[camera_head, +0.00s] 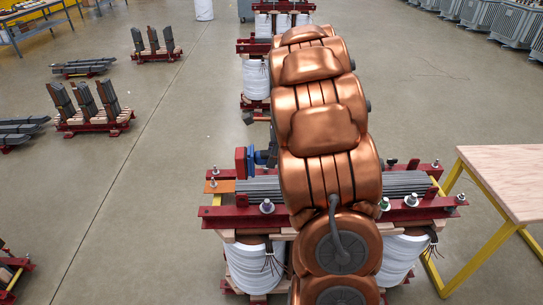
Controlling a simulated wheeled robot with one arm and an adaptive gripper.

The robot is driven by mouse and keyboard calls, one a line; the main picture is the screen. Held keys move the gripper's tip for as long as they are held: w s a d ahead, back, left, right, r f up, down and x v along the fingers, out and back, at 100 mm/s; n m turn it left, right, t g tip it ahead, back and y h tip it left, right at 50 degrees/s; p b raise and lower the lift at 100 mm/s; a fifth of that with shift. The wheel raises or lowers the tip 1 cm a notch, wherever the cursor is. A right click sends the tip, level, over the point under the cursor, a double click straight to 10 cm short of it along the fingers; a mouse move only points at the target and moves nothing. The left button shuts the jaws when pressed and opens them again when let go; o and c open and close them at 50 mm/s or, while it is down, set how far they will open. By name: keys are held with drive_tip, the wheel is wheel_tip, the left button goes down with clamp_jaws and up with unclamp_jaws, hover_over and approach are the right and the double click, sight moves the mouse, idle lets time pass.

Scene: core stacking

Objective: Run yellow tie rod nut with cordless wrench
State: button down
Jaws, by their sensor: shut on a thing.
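A cordless wrench, blue (261,157) with a red and blue block at its left end, shows just left of my copper arm, above the back of the near transformer core. Its right part is hidden behind my arm. My gripper is hidden behind the arm too, so its hold on the wrench does not show. The core's red clamp beam (238,219) carries a purple-marked nut (267,206) on the left and a green-marked nut (384,204) right of the arm. I see no nut that is clearly yellow; the middle of the core is covered.
A wooden-topped table with yellow legs (508,178) stands close on the right. Another core (255,78) stands behind. Smaller red-based core stacks (95,122) stand at left. The grey floor (160,200) between is clear.

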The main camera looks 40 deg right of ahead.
drive_tip(key=shift+r+p, duration=0.25)
drive_tip(key=shift+p, duration=0.1)
drive_tip(key=d+b+x, duration=0.1)
drive_tip(key=x, duration=0.5)
drive_tip(key=shift+s, duration=0.35)
drive_tip(key=shift+d+f+p, duration=0.1)
drive_tip(key=shift+p, duration=0.45)
idle(1.8)
drive_tip(key=shift+s+d+b+x, duration=0.15)
drive_tip(key=shift+x, duration=0.75)
drive_tip(key=shift+s+d+b+x, duration=0.1)
drive_tip(key=shift+d+b+x, duration=0.1)
drive_tip(key=shift+x, duration=0.75)
idle(0.7)
drive_tip(key=shift+f+p, duration=0.1)
drive_tip(key=shift+p, duration=0.4)
idle(1.3)
